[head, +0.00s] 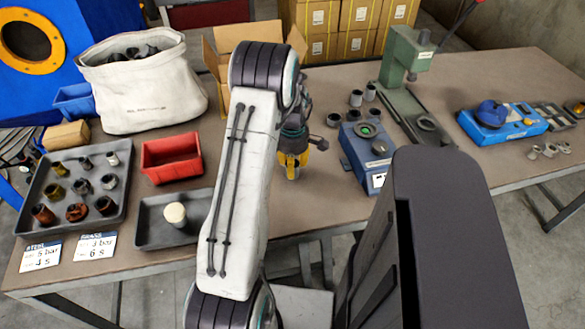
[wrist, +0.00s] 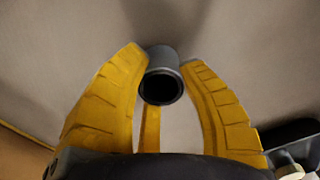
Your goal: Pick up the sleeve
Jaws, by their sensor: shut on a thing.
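The sleeve (wrist: 161,76) is a short dark grey tube with an open bore, seen in the wrist view between the yellow fingers of my gripper (wrist: 163,65). The fingers are closed on its two sides near their tips. In the head view my gripper (head: 292,172) is over the middle of the brown table, right of my white arm link. I cannot make out the sleeve there. I cannot tell whether the sleeve touches the table or is held above it.
A blue device (head: 366,152) and a green press (head: 404,78) stand to the right. Left are a red bin (head: 171,158), a black tray (head: 160,235) with a pale-topped piece, and a grey tray (head: 35,205) of several fittings. Cardboard boxes (head: 262,32) stand behind.

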